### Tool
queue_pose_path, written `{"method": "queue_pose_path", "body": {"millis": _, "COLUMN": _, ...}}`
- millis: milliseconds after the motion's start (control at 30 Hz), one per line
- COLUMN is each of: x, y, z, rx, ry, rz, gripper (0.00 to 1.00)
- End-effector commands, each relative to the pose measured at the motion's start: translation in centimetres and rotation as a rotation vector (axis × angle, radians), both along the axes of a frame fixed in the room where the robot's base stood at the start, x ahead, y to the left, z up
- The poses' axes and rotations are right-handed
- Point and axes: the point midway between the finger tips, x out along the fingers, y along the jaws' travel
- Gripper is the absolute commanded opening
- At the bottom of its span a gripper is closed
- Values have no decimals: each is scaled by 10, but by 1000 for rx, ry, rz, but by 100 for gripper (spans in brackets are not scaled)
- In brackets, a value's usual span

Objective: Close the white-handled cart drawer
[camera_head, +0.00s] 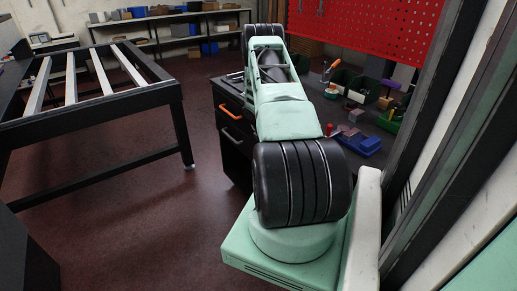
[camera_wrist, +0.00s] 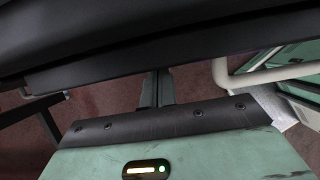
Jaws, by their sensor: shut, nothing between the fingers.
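The dark cart (camera_head: 236,155) stands left of my arm in the head view, partly hidden by it. Its front carries an orange handle (camera_head: 231,112) and a paler grey-white handle (camera_head: 232,136) below. How far any drawer stands out is hard to tell. In the wrist view, my gripper (camera_wrist: 157,88) is shut and empty, its fingers together beneath a broad dark edge (camera_wrist: 200,48). A bent white bar (camera_wrist: 250,76) lies to the right of the fingers, apart from them; I cannot tell whether it is the drawer's handle. My gripper is hidden in the head view.
A dark worktop (camera_head: 375,155) with green bins, a blue tray (camera_head: 360,144) and small parts lies right of my arm. A black frame table (camera_head: 95,105) with pale slats stands at left. Red-brown floor (camera_head: 150,215) is clear between it and the cart.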

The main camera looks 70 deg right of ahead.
Motion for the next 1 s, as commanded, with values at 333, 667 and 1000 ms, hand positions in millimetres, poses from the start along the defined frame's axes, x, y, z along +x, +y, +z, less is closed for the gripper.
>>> {"method": "queue_pose_path", "body": {"millis": 333, "x": -12, "y": -19, "z": 0, "rx": 0, "ry": 0, "rz": -1, "gripper": 0}}
{"method": "queue_pose_path", "body": {"millis": 667, "x": -14, "y": -22, "z": 1, "rx": -4, "ry": 3, "rz": -2, "gripper": 0}}
{"method": "queue_pose_path", "body": {"millis": 1000, "x": 10, "y": -3, "z": 1, "rx": -3, "ry": 1, "rz": 4, "gripper": 0}}
